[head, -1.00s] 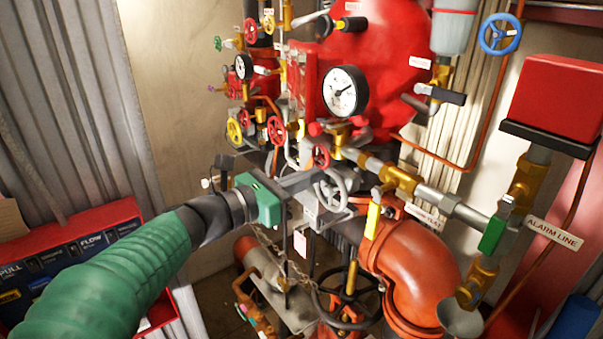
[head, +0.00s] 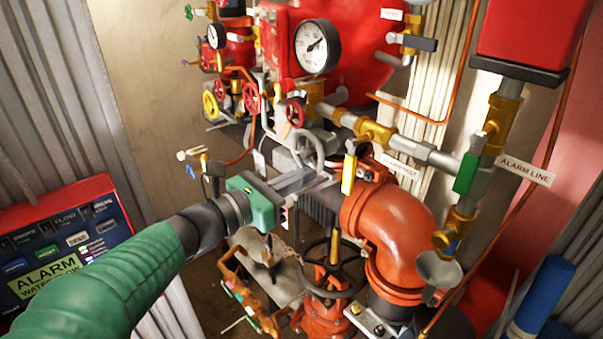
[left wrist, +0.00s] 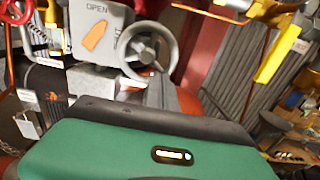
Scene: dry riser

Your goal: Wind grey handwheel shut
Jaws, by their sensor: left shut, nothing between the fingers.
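In the left wrist view the grey handwheel (left wrist: 173,51) shows as a spoked ring beside a grey indicator box (left wrist: 88,22) with an orange pointer and the word OPEN. My left gripper (head: 322,176) has a green body and grey fingers. The fingers are shut and empty, close to the wheel's lower rim; I cannot tell whether they touch it. In the left wrist view the gripper (left wrist: 162,90) points at the wheel. My right gripper is out of view.
A red handwheel (head: 295,113) and a yellow-handled valve (head: 349,173) stand close by. A big orange pipe elbow (head: 397,225) is to the right, and a dark handwheel (head: 333,268) below. A blue alarm panel (head: 60,245) is at left.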

